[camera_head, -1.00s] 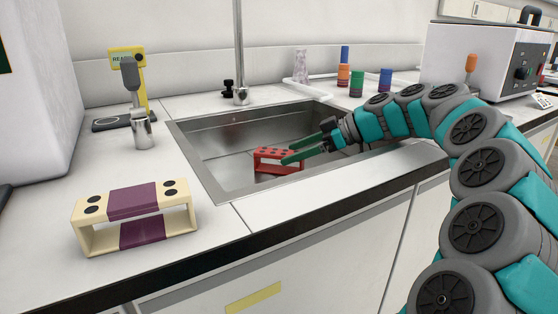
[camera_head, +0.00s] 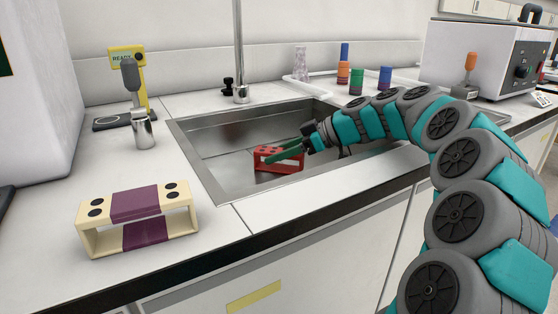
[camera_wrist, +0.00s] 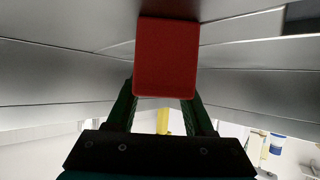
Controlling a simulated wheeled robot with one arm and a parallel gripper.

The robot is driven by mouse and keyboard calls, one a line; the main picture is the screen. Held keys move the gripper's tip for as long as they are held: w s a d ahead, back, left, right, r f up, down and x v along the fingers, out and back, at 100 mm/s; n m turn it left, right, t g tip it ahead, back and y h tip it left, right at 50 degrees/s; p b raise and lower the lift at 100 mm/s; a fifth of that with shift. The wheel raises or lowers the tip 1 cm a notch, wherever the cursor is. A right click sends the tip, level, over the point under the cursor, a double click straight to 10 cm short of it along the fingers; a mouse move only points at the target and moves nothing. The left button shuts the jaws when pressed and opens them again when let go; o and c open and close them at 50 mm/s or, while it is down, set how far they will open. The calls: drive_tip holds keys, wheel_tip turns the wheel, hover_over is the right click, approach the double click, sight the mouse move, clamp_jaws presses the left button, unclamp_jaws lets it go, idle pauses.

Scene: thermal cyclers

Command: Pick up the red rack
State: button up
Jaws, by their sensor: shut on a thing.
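The red rack (camera_head: 266,160) is in the metal sink, with dark holes along its top and an open middle. My gripper (camera_head: 284,154) reaches into the sink from the right, its green fingers at the rack. In the wrist view, the red end face of the rack (camera_wrist: 166,58) sits between the two dark green fingers of my gripper (camera_wrist: 164,95), which are shut on it. The rack is low in the sink; whether it touches the sink floor is hard to tell.
The sink (camera_head: 215,185) has a raised metal rim around the rack. A tall faucet (camera_head: 239,60) stands behind it. A cream and purple rack (camera_head: 137,206) stands on the counter at left. Several coloured tubes (camera_head: 356,82) stand on a white tray behind the sink.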

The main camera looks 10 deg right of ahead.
sight(280, 150)
clamp_jaws()
drive_tip(key=shift+r, duration=0.15)
wheel_tip(280, 150, up, 10)
drive_tip(key=shift+f+b, duration=0.15)
drive_tip(key=shift+b, duration=0.3)
drive_tip(key=shift+d, duration=0.1)
